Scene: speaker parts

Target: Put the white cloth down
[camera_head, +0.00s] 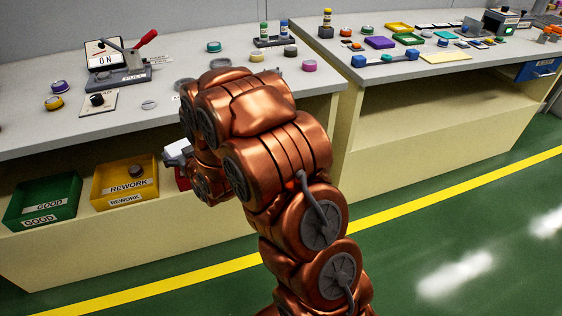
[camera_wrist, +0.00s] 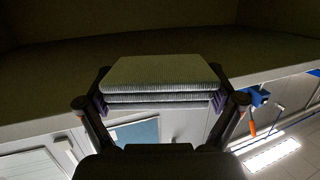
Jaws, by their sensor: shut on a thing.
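The white cloth (camera_wrist: 160,72) is a folded, ribbed stack of layers in the wrist view, looking pale grey in the shade. My gripper (camera_wrist: 160,102) is shut on it, with one finger pressed against its left end and the other against its right end. In the wrist view a dark surface lies beyond the cloth; I cannot tell whether the cloth touches it.
A green GOOD bin (camera_head: 42,203) and a yellow REWORK bin (camera_head: 124,183) sit below the left table (camera_head: 60,140), with part of a red bin (camera_head: 182,179) beside my arm. The tabletop holds a lever press (camera_head: 120,72) and scattered round parts. A second table (camera_head: 440,66) stands right.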

